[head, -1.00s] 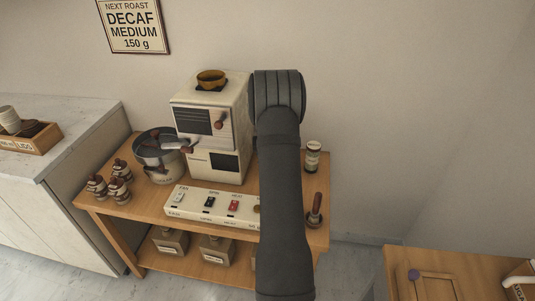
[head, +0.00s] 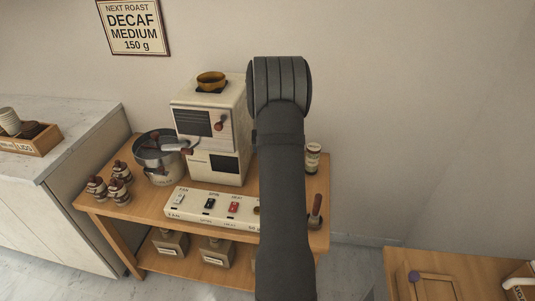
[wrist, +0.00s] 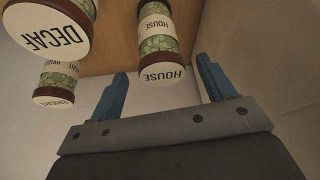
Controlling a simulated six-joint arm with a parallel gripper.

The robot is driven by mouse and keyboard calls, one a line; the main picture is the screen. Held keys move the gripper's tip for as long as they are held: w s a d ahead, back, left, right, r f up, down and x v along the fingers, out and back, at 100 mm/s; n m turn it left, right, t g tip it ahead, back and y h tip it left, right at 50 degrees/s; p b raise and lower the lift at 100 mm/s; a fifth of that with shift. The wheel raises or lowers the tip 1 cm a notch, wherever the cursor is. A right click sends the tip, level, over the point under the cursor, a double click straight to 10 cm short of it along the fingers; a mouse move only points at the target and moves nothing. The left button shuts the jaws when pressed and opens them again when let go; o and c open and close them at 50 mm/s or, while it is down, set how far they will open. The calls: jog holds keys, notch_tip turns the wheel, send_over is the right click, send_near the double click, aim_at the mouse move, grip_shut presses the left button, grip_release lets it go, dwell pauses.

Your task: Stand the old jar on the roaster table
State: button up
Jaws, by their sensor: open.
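My gripper (wrist: 162,66) is open and empty in the wrist view, with its two blue fingers apart. A jar labelled HOUSE (wrist: 158,42) shows beyond and between the fingertips. A DECAF jar (wrist: 50,30) is at the upper left, and a third jar (wrist: 57,82) with an unclear label is below it. All three hold green beans. In the head view a small jar (head: 313,158) stands on the right of the roaster table (head: 145,202). I cannot tell which jar is the old one. My arm hides the gripper in the head view.
The roaster (head: 212,130), a pan (head: 157,155) and a switch panel (head: 212,207) take up much of the table. Small brown-topped items (head: 118,178) stand at its left, and a brown-handled tool (head: 315,210) is at its right edge. Another wooden table (head: 450,262) is at the lower right.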

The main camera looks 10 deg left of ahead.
jog(key=v, duration=0.6)
jog(key=x, duration=1.2)
jog(key=shift+f, duration=0.1)
jog(key=shift+r, duration=1.35)
